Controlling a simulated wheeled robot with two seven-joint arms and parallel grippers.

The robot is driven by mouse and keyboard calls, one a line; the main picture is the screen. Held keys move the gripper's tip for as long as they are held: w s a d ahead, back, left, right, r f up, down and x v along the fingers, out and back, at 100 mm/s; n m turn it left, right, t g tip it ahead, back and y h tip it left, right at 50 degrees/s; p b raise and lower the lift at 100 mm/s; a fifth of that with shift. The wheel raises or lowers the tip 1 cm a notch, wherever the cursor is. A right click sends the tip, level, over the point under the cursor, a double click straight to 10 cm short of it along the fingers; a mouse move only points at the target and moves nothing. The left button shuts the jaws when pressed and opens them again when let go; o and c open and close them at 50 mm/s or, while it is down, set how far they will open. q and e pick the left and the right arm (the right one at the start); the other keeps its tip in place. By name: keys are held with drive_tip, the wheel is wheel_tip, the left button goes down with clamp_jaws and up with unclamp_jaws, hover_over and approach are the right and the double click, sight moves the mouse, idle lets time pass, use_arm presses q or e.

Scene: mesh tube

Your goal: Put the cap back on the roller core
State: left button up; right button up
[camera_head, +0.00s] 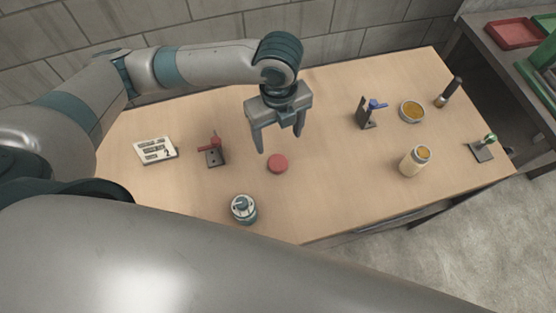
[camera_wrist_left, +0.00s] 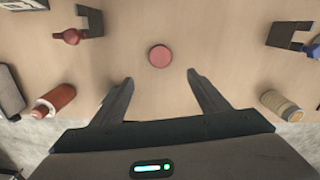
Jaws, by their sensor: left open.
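The red round cap (camera_head: 278,163) lies flat on the table near its middle; it also shows in the left wrist view (camera_wrist_left: 159,56). My left gripper (camera_head: 279,144) is open and empty above the table, close to the cap and apart from it. A short upright cylinder (camera_head: 243,209) with a pale and teal top stands near the front edge. It may be the roller core. My right gripper is not in view.
A red clamp-like fixture (camera_head: 214,151) and a sign (camera_head: 155,150) stand left. To the right are a blue-topped fixture (camera_head: 370,110), a cream jar (camera_head: 415,161), an orange-filled round dish (camera_head: 412,111), a dark-handled tool (camera_head: 449,92) and a green-knobbed stand (camera_head: 483,148). The table is clear around the cap.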

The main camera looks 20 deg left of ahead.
use_arm(q)
drive_tip(key=p, duration=0.2)
hover_over(279, 163)
drive_tip(key=f, duration=0.8)
drive_tip(key=shift+s+f, duration=0.2)
drive_tip(key=shift+f, duration=0.15)
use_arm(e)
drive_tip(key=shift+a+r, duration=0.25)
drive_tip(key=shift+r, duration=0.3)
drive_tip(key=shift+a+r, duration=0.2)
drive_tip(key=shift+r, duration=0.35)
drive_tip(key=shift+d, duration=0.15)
use_arm(q)
drive_tip(key=shift+f, duration=0.1)
drive_tip(key=shift+f+p, duration=0.55)
wheel_tip(279, 163, down, 3)
drive_tip(key=shift+w+p, duration=0.1)
drive_tip(key=shift+p, duration=0.55)
drive_tip(key=shift+f, duration=0.45)
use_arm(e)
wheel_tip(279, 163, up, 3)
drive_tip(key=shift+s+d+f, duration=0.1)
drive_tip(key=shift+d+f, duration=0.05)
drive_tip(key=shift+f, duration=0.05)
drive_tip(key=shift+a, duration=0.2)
